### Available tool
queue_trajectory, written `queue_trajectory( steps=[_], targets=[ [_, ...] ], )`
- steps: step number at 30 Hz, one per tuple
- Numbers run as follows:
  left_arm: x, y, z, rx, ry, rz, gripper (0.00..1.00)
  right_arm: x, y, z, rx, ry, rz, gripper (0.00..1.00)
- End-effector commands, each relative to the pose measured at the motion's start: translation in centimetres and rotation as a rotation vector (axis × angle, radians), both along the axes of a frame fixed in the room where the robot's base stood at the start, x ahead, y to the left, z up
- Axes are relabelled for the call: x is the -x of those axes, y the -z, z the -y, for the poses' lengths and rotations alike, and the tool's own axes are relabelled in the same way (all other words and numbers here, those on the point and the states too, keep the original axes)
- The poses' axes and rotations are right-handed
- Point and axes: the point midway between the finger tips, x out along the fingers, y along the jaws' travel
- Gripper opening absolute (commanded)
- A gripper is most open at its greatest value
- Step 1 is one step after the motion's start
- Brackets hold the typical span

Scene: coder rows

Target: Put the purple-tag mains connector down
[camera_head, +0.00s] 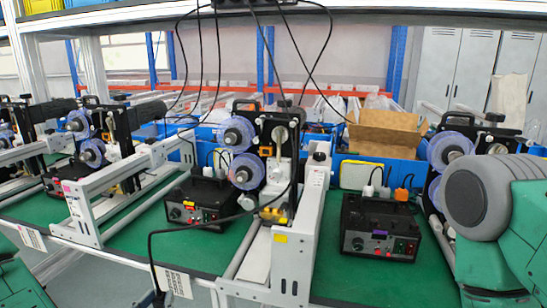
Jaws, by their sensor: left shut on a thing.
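A black cable (151,262) loops across the front of the middle machine and drops to the bottom edge. My left gripper (153,300) shows only as a small dark part at that edge, shut on the cable's end, in front of the table. The mains connector and its tag are not clear there. A black power box with a purple label (380,234) stands on the green table to the right, with white and orange plugs at its back. My right arm fills the right edge; its gripper is not visible.
Another black power box (195,212) with a red label stands left of the middle machine (265,150). White rails (285,262) divide the green table (400,275). Blue bins and an open cardboard box (385,132) stand behind. Cables hang from above.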

Motion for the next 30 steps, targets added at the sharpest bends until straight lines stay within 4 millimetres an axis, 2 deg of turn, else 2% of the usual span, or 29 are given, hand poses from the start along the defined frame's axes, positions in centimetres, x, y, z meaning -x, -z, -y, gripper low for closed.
queue_trajectory(
  steps=[15,22,26,30],
  targets=[
    [0.2,0.2,-0.8,0.003,-0.016,-0.002,0.0,0.0,0.0,0.0,0.0,0.001,-0.001,0.47],
    [0.2,0.0,-0.5,0.0,-0.003,0.0,0.0,0.0,0.0,0.0,0.0,0.0,-0.001,0.47],
    [0.5,-0.7,0.8,-0.001,0.053,0.001,0.0,0.0,0.0,0.0,0.0,0.0,-0.001,0.47],
    [1.3,-2.2,3.8,-0.004,0.183,0.005,0.0,0.0,0.0,0.0,0.0,0.0,-0.001,0.47]
  ],
)
